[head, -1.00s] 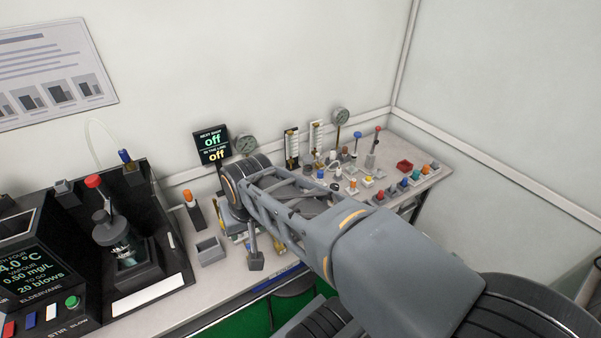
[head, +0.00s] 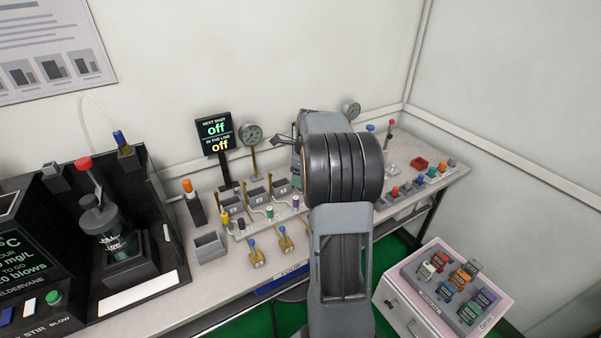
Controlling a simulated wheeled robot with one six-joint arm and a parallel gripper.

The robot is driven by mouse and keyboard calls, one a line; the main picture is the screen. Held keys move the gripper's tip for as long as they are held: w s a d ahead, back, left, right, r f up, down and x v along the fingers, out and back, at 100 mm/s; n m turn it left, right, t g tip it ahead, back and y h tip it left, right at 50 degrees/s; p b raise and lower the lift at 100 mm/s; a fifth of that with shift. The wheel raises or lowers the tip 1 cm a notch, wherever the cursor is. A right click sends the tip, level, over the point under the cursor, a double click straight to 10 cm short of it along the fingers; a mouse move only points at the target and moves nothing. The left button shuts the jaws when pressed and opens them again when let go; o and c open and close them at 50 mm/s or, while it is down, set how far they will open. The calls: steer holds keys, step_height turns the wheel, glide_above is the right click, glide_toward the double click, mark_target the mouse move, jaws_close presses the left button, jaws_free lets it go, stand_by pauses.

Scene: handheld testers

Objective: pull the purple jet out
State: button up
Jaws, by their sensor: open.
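A small purple-topped piece (head: 295,202) stands at the right end of the manifold on the bench, close to the left side of my arm. A green-topped piece (head: 269,212) and a dark-topped one (head: 240,223) stand to its left. A purple block (head: 486,298) also lies in the tray on the cabinet at right. The frames do not settle which purple piece is the jet. My gripper (head: 284,143) shows partly at the left of my wrist, above and behind the manifold. It is open, apart from both purple pieces; the rest of it is hidden.
Yellow valves with blue tops (head: 285,241) line the manifold's front. A gauge (head: 250,134) and an "off" display (head: 214,136) stand behind. A grey box (head: 209,248) and a black tester (head: 110,240) are at left. The tray cabinet (head: 399,306) stands at lower right.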

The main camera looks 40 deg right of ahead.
mark_target(296, 198)
steer(key=f, duration=0.3)
steer(key=w+f, duration=0.1)
steer(key=f, duration=0.3)
steer(key=a+f+b, duration=0.1)
steer(key=f, duration=0.3)
steer(key=shift+w+a+f, duration=0.1)
steer(key=shift+w+f, duration=0.1)
steer(key=c, duration=0.9)
steer(key=o, duration=0.9)
step_height(296, 198, up, 14)
steer(key=s+d+p, duration=0.1)
steer(key=shift+s+d+f, duration=0.15)
steer(key=shift+s, duration=0.2)
